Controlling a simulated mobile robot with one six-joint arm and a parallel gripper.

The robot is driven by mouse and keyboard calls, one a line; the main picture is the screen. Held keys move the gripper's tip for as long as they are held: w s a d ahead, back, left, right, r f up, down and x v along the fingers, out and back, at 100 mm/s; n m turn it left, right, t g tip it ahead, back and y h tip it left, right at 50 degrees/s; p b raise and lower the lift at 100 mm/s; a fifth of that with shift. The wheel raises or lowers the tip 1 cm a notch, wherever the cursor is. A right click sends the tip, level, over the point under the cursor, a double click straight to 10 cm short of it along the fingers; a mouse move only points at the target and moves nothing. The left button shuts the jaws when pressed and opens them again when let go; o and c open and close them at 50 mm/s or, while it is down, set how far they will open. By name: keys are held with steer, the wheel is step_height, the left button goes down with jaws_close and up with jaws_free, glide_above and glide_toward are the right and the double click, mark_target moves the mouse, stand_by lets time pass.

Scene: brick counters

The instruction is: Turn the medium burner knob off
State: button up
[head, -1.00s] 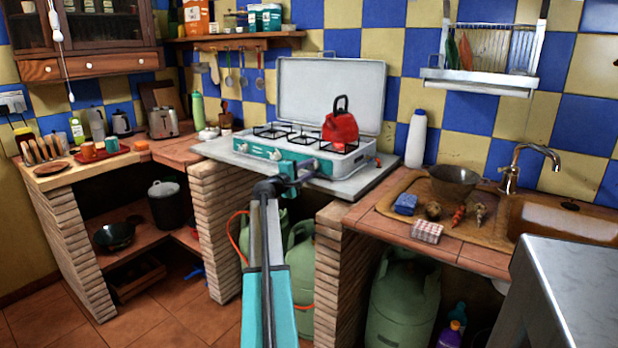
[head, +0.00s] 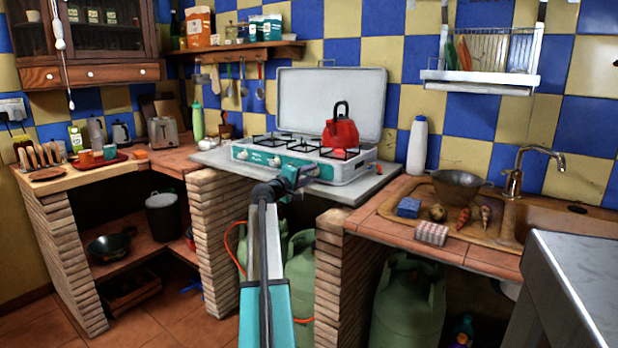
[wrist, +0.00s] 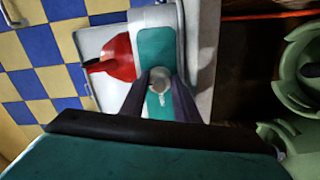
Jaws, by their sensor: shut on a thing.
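The white gas stove (head: 352,170) stands on the counter with its lid raised, and its teal front panel (head: 257,157) carries white knobs. Two knobs show left of my gripper in the head view, the left one (head: 242,154) and another (head: 275,162). My gripper (head: 303,176) is at the right part of the panel and covers what is behind it. In the wrist view my gripper (wrist: 159,86) is shut on a round pale knob (wrist: 159,76) on the teal panel. Its pointer direction and burner size are not clear.
A red kettle (head: 340,132) stands on the right burner, above the panel, and also shows in the wrist view (wrist: 119,60). Green gas bottles (head: 300,262) stand under the counter. A brick pillar (head: 335,270) is at the right of my arm.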

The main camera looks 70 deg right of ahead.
steer(key=shift+s, duration=0.1)
steer(key=o, duration=1)
steer(key=shift+o, duration=0.2)
steer(key=shift+r+n+p, duration=0.1)
steer(key=shift+n+p, duration=0.7)
steer(key=shift+p, duration=0.75)
steer(key=shift+n+p, duration=0.5)
steer(key=shift+p, duration=0.4)
steer(key=shift+n+p, duration=0.3)
steer(key=shift+p, duration=0.3)
steer(key=n+p, duration=0.5)
steer(key=p, duration=0.5)
steer(key=shift+r, duration=0.15)
steer(key=n+p, duration=0.5)
steer(key=p, duration=0.5)
steer(key=shift+r, duration=0.15)
